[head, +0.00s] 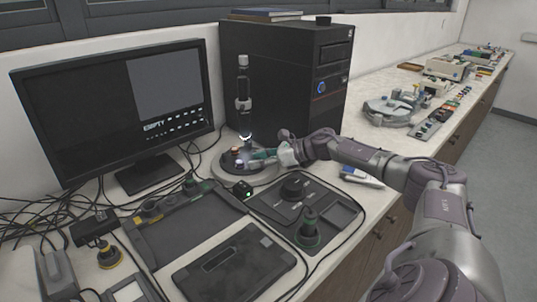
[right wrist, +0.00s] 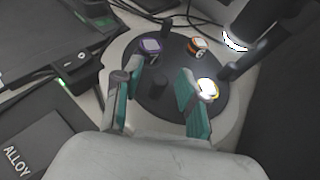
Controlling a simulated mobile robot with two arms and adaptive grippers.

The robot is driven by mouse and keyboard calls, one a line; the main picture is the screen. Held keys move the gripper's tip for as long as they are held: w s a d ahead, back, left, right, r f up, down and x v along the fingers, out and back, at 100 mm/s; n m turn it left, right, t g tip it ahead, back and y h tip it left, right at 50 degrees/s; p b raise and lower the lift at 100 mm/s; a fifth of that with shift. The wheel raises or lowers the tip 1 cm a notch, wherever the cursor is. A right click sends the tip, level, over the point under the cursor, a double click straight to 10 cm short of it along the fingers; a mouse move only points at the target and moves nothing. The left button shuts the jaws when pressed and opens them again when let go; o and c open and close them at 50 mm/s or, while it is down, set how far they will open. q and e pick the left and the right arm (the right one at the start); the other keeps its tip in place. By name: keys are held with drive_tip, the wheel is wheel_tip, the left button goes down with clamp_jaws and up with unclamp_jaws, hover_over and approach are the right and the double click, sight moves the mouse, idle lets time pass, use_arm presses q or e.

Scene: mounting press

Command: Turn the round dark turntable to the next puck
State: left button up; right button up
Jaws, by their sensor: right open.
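The round dark turntable (head: 229,166) sits on a pale round base below the upright scope, beside the computer tower. In the right wrist view the turntable (right wrist: 160,108) carries a purple-rimmed puck (right wrist: 150,45), an orange-rimmed puck (right wrist: 197,46) and a brightly lit yellowish puck (right wrist: 207,88). My right gripper (head: 258,156) reaches over the turntable from the right. In the wrist view the gripper (right wrist: 159,72) is open, its teal-padded fingers apart over the disc. A short dark post (right wrist: 158,86) shows between the fingers; contact cannot be told. My left gripper is not in view.
The scope (head: 243,85) with its lit ring stands close behind the turntable. The black tower (head: 285,75) and a monitor (head: 110,110) reading "EMPTY" flank it. Trays and a control panel (head: 285,205) lie in front. Cables run across the left bench.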

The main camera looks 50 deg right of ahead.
drive_tip(key=v, duration=1.1)
drive_tip(key=shift+s+d, duration=0.2)
drive_tip(key=shift+s, duration=0.1)
drive_tip(key=shift+r, duration=0.1)
